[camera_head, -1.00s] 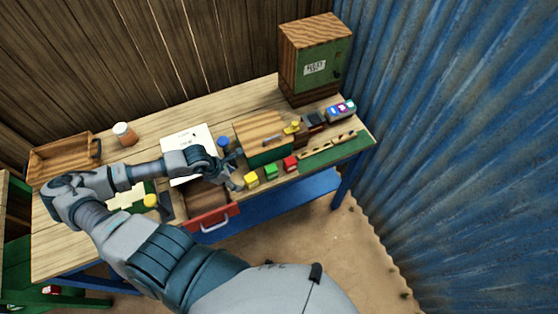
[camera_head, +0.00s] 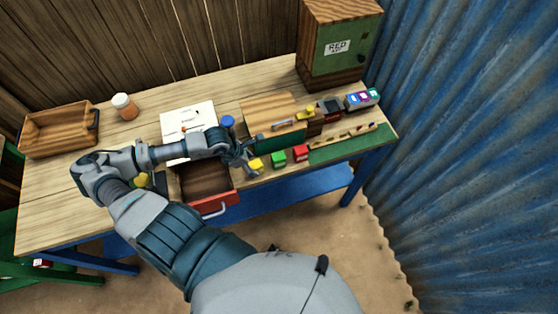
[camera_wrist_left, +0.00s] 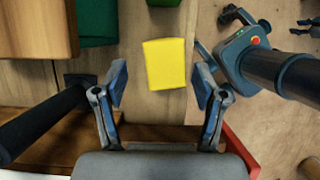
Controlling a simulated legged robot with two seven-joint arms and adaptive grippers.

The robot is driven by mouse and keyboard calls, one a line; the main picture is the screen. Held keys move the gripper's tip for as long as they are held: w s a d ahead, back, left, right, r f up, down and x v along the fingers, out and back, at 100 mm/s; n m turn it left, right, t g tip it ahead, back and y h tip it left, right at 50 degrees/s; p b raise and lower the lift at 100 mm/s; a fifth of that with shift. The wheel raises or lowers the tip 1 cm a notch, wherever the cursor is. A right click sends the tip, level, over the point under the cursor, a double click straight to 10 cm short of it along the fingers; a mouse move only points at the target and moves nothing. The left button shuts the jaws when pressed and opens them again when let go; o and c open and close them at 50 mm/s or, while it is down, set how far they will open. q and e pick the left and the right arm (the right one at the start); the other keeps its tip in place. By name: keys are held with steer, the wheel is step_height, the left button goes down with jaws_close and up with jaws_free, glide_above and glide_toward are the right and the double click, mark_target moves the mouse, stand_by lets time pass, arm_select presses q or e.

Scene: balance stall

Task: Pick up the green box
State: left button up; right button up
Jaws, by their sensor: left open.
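The green box (camera_head: 278,158) is a small cube on the bench's front strip, between a yellow box (camera_head: 257,164) and a red box (camera_head: 301,153). In the left wrist view only an edge of the green box (camera_wrist_left: 163,2) shows at the top, beyond the yellow box (camera_wrist_left: 165,64). My left gripper (camera_head: 247,162) is open and empty, beside the yellow box. In the wrist view its fingertips (camera_wrist_left: 160,86) stand either side of the yellow box's near end; I cannot tell if they touch it.
An open drawer with a red front (camera_head: 216,205) lies below the left gripper. A wooden case with a green front (camera_head: 272,112) stands behind the boxes. A green cabinet (camera_head: 338,48), a wooden tray (camera_head: 58,130) and a jar (camera_head: 124,106) stand farther back.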

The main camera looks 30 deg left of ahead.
mark_target(280, 156)
arm_select(q)
steer(key=w+d, duration=0.2)
steer(key=w+d+p, duration=0.1)
steer(key=w+d, duration=0.1)
steer(key=w, duration=0.1)
steer(key=shift+r, duration=0.1)
steer(key=shift+w+d, duration=0.4)
steer(key=shift+d, duration=0.2)
steer(key=shift+w+d+p, duration=0.65)
steer(key=shift+w+d, duration=0.25)
steer(key=shift+w, duration=0.1)
steer(key=shift+x, duration=1.25)
steer(key=shift+w+a+f, duration=0.1)
steer(key=shift+w+f, duration=0.05)
steer(key=shift+f, duration=0.2)
steer(key=shift+a, duration=0.1)
steer(key=shift+c, duration=0.6)
steer(key=c, duration=1.2)
arm_select(e)
steer(key=shift+s+a+r, duration=0.15)
steer(key=shift+a+r, duration=0.2)
steer(key=shift+r, duration=0.2)
steer(key=shift+s+a+r, duration=0.15)
steer(key=shift+a+r, duration=0.2)
steer(key=shift+r, duration=0.15)
